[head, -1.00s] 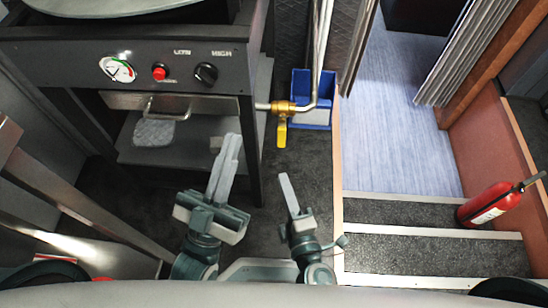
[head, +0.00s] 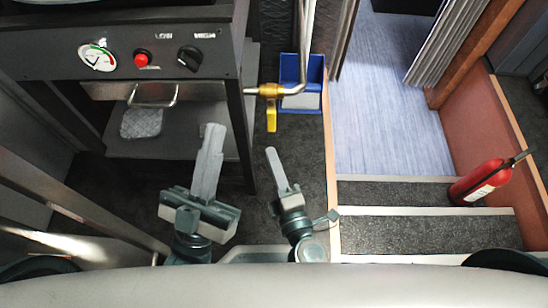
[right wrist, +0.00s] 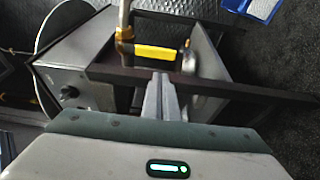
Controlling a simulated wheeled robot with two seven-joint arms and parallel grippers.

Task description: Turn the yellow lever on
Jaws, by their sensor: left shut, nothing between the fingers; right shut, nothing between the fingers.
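The yellow lever (head: 271,119) hangs down from the brass valve (head: 268,91) on a pipe beside the oven, across the pipe's line. It also shows in the right wrist view (right wrist: 157,52), just beyond the fingertips. My right gripper (head: 271,150) is shut and empty, its fingertips a little below the lever in the head view with a visible gap. Its fingers (right wrist: 161,76) point toward the lever in the wrist view. My left gripper (head: 214,126) is shut and empty, in front of the oven's lower shelf and to the left of the lever.
The black oven (head: 120,60) with a gauge (head: 97,57), red button (head: 141,60) and knob (head: 190,58) stands left. A blue bin (head: 314,70) is behind the valve. Steps (head: 400,233) and a fire extinguisher (head: 480,182) are right. Dark floor (head: 302,150) lies open between.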

